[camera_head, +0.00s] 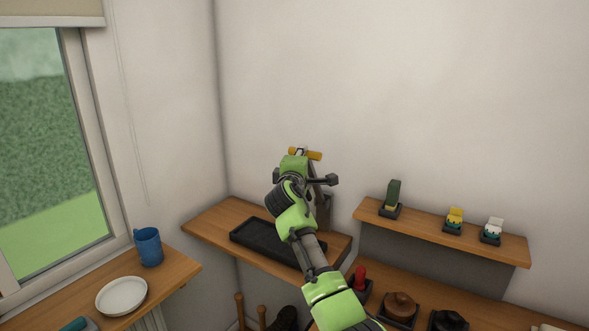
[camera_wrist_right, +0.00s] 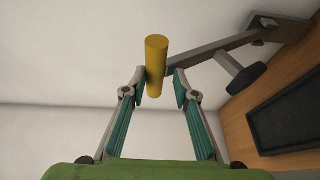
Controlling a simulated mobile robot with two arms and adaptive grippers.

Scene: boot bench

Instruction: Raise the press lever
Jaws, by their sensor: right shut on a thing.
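The press lever ends in a yellow cylindrical handle (camera_head: 317,156), raised high above the corner shelf near the back wall. In the right wrist view the yellow handle (camera_wrist_right: 157,62) lies between my finger pads, and the grey lever arm (camera_wrist_right: 215,54) runs from it to a bracket at upper right. A dark round press pad (camera_wrist_right: 247,79) hangs from the arm. My right gripper (camera_wrist_right: 159,88) is shut on the handle; its fingers are mostly hidden behind my own wrist in the head view. My left gripper is not in view.
A black tray (camera_head: 246,238) lies on the corner shelf (camera_head: 208,222) under the lever. A blue mug (camera_head: 149,247) and a white plate (camera_head: 122,296) sit on the window ledge. The wall space above is clear.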

